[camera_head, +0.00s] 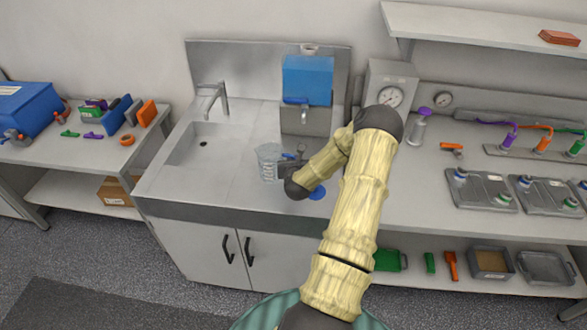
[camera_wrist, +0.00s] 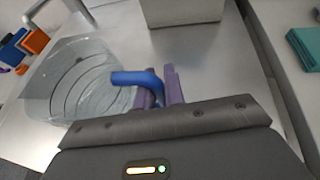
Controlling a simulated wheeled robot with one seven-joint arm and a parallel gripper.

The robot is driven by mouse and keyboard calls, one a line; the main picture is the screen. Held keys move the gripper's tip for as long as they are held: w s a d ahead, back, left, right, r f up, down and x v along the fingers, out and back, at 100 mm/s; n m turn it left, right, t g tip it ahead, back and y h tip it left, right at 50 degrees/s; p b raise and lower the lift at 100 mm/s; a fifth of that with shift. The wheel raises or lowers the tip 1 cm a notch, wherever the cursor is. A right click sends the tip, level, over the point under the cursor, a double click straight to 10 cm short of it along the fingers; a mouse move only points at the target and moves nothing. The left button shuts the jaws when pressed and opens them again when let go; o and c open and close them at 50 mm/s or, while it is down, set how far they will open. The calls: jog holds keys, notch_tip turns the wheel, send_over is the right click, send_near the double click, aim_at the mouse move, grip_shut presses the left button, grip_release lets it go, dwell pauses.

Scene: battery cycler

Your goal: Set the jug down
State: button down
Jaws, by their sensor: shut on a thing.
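The clear jug (camera_head: 268,161) is over the steel counter to the right of the sink in the head view. In the wrist view the jug (camera_wrist: 78,80) lies to the left of the fingers, with dark curved lines on its side. Its blue handle (camera_wrist: 136,78) runs between the purple fingers. My gripper (camera_wrist: 160,86) is shut on that handle; in the head view my gripper (camera_head: 291,166) is partly hidden by my arm. I cannot tell whether the jug's base touches the counter.
The sink (camera_head: 197,145) with a tap (camera_head: 215,97) is left of the jug. A blue-tanked dispenser (camera_head: 307,80) stands behind it. Bare counter (camera_head: 225,170) lies between sink and jug.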

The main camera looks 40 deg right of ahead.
notch_tip(320, 180, down, 4)
jog(key=shift+w+f+p, duration=0.1)
jog(key=shift+w+p, duration=0.05)
jog(key=shift+p, duration=0.5)
jog(key=shift+s+d, duration=0.15)
jog(key=shift+s, duration=0.1)
jog(key=shift+f, duration=0.15)
jog(key=c, duration=1.5)
grip_release()
jog(key=shift+w+a, duration=0.15)
jog(key=shift+a, duration=0.05)
jog(key=shift+r, duration=0.2)
jog(key=b+v, duration=0.3)
jog(key=v, duration=0.9)
